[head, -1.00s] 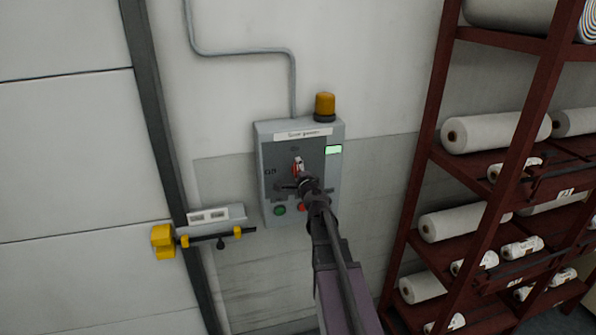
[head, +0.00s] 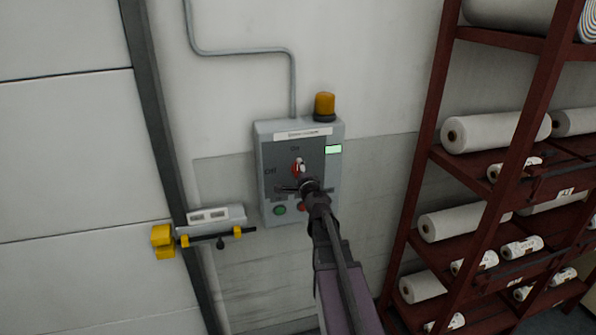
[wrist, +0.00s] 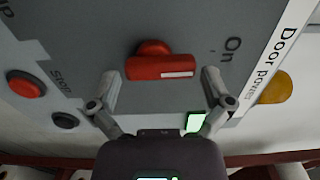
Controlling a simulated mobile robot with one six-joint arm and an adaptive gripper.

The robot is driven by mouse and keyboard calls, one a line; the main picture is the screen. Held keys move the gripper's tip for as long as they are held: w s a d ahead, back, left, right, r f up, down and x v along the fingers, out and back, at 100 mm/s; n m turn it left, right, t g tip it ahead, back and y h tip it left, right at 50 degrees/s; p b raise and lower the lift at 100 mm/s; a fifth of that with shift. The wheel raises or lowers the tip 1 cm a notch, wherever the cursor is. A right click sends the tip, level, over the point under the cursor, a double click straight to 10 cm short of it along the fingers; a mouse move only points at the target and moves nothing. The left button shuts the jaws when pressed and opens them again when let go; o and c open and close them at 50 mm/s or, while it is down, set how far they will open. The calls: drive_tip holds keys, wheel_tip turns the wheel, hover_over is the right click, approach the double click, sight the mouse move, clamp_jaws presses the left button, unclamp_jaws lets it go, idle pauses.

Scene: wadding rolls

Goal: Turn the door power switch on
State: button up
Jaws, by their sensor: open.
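The door power switch is a red rotary knob (head: 298,168) on a grey control box (head: 265,150) on the wall. In the wrist view the red knob (wrist: 160,67) has its handle lying lengthwise, with its white mark at the end towards the "On" side. In the head view the handle stands roughly upright below the "On" label. My gripper (head: 299,187) is just in front of the box, a little below the knob. In the wrist view my gripper (wrist: 160,82) is open, its fingers apart on either side of the knob's line, with nothing held.
A green button (head: 279,210) sits low on the box; a red button (wrist: 26,85) and a lit green display (wrist: 195,122) also show. An amber beacon (head: 325,106) tops the box. A yellow-ended latch (head: 163,241) is left. A dark red shelf rack (head: 425,185) with rolls stands right.

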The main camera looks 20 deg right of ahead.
drive_tip(key=s+a, duration=0.1)
drive_tip(key=s, duration=1)
drive_tip(key=shift+a, duration=0.35)
drive_tip(key=shift+w, duration=0.1)
drive_tip(key=s+a+f+n+g+y, duration=0.1)
drive_tip(key=a+f+n+g+y, duration=0.3)
drive_tip(key=a+n, duration=0.4)
drive_tip(key=a+f+n+g+y, duration=0.3)
drive_tip(key=a+f+n+y, duration=0.2)
drive_tip(key=a, duration=0.5)
drive_tip(key=s+a+f+n+g+h+b, duration=0.1)
drive_tip(key=s+a+f+n+g+h, duration=0.2)
drive_tip(key=s+f+n+g+h, duration=0.3)
drive_tip(key=s+f+n+g, duration=0.1)
drive_tip(key=s+f+g, duration=0.3)
drive_tip(key=s, duration=0.4)
drive_tip(key=shift+f+g, duration=0.3)
drive_tip(key=shift+g, duration=0.1)
